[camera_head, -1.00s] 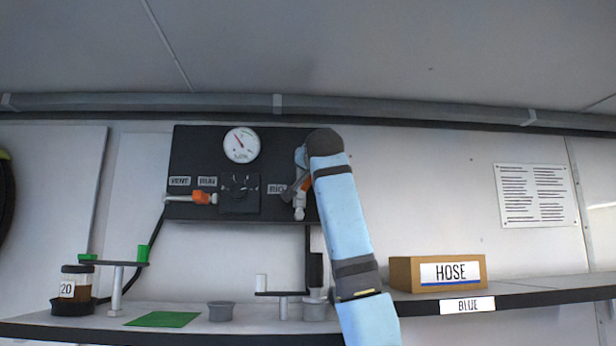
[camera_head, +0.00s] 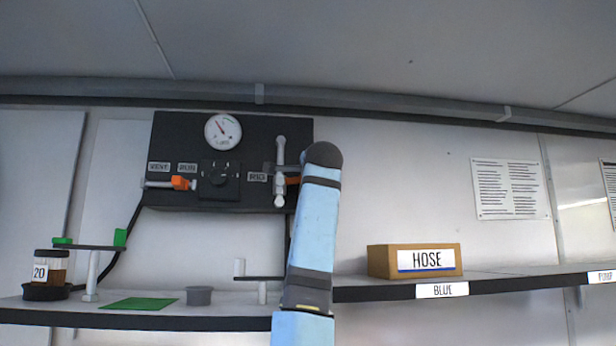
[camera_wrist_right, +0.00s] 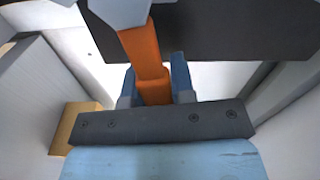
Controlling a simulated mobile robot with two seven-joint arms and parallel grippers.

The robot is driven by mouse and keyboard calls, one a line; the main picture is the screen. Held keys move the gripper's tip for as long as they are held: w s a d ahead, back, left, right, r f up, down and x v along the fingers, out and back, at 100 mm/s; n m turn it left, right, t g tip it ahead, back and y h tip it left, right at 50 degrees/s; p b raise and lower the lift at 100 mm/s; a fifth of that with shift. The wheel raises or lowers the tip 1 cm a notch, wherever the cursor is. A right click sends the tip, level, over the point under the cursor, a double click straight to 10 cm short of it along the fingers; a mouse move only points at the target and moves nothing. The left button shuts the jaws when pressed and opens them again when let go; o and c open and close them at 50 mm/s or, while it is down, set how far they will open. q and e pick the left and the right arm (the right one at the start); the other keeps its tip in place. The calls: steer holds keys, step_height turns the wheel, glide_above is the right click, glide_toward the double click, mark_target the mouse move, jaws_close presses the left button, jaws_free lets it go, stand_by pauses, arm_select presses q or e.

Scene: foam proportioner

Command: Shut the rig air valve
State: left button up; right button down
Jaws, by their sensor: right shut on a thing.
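The rig air valve (camera_head: 280,190) is a pale vertical fitting at the right end of the black panel (camera_head: 230,200), right of the RIG label. Its orange handle (camera_head: 293,181) shows partly to the right of the pipe, beside my arm. In the right wrist view the orange handle (camera_wrist_right: 148,55) runs down between the blue fingers. My right gripper (camera_wrist_right: 154,88) is shut on it. In the head view my right arm hides part of the handle and of the panel edge. My left gripper is in neither current view.
A gauge (camera_head: 223,131), a black knob (camera_head: 220,175) and another orange-handled valve (camera_head: 182,183) are on the panel.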

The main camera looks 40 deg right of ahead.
steer(key=shift+f+m, duration=0.65)
steer(key=shift+m, duration=0.25)
steer(key=shift+f, duration=0.1)
steer(key=c, duration=1)
jaws_free()
steer(key=shift+o, duration=0.2)
steer(key=shift+s, duration=0.15)
steer(key=b+v, duration=0.4)
steer(key=v, duration=1)
